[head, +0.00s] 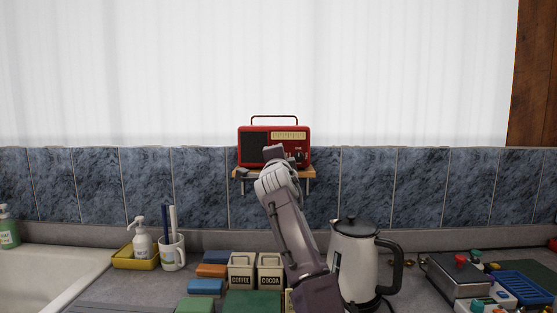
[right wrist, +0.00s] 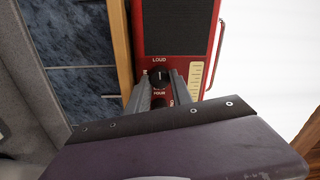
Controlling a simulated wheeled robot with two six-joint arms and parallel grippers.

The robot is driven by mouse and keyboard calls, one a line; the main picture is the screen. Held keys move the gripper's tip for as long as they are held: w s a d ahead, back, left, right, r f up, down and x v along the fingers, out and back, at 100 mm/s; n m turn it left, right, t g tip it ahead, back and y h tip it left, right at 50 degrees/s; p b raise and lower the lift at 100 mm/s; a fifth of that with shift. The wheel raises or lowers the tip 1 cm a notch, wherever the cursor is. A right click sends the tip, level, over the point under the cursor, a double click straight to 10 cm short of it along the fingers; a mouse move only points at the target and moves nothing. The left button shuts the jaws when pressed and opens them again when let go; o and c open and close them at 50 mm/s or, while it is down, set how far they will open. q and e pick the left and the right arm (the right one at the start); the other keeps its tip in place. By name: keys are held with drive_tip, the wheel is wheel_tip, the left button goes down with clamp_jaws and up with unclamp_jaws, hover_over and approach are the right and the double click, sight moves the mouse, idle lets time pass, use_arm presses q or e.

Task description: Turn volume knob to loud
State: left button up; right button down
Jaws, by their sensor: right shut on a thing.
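The red radio (head: 249,144) stands on a small wooden wall shelf (head: 239,173) in the head view. My right gripper (head: 274,152) reaches up to its front and hides part of it. In the right wrist view the radio (right wrist: 206,45) appears turned on its side. Its dark round knob (right wrist: 159,76) sits just below the printed word LOUD. My right gripper (right wrist: 160,84) is shut on this knob, one finger at each side. The knob's pointer is too small to read surely. My left gripper is not in view.
Below, the counter holds a kettle (head: 353,260), a coffee canister (head: 241,272), a cocoa canister (head: 270,271), a mug (head: 172,256) and a soap bottle (head: 142,245). A sink (head: 40,275) is at the left. The tiled wall (head: 95,185) beside the shelf is clear.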

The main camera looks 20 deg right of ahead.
drive_tip(key=shift+m, duration=0.5)
drive_tip(key=c, duration=1.1)
unclamp_jaws()
drive_tip(key=b+v, duration=0.7)
drive_tip(key=v, duration=0.2)
drive_tip(key=shift+b, duration=0.35)
drive_tip(key=shift+f, duration=0.15)
